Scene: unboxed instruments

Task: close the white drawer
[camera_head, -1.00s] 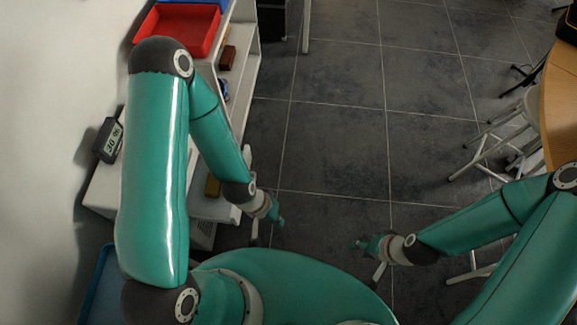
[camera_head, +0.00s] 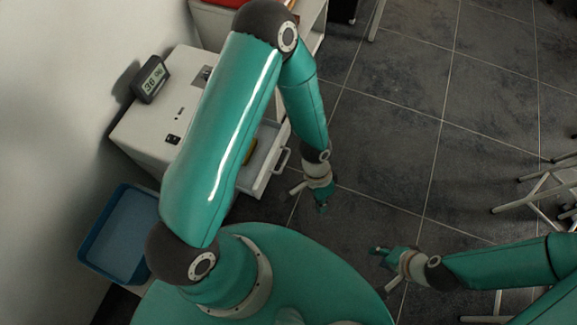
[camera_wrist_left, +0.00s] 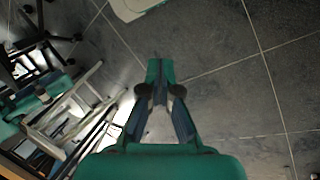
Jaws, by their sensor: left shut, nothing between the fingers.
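The white drawer (camera_head: 271,176) stands pulled out from the white cabinet (camera_head: 152,123), with its handle (camera_head: 283,160) on the front. Part of it is hidden behind my left arm, and a bit of a yellow thing (camera_head: 250,152) shows inside. My left gripper (camera_head: 322,207) is shut and empty, to the right of and a little below the drawer front, apart from it. Its closed fingers also show in the left wrist view (camera_wrist_left: 160,68). My right gripper (camera_head: 376,250) is further right over the floor; its fingers are too small to judge.
A small digital display (camera_head: 150,78) stands on the cabinet by the wall. A blue tray (camera_head: 122,232) is at the lower left. A white shelf (camera_head: 311,22) is behind my left arm. White stool legs (camera_head: 540,185) stand at the right. The tiled floor between is clear.

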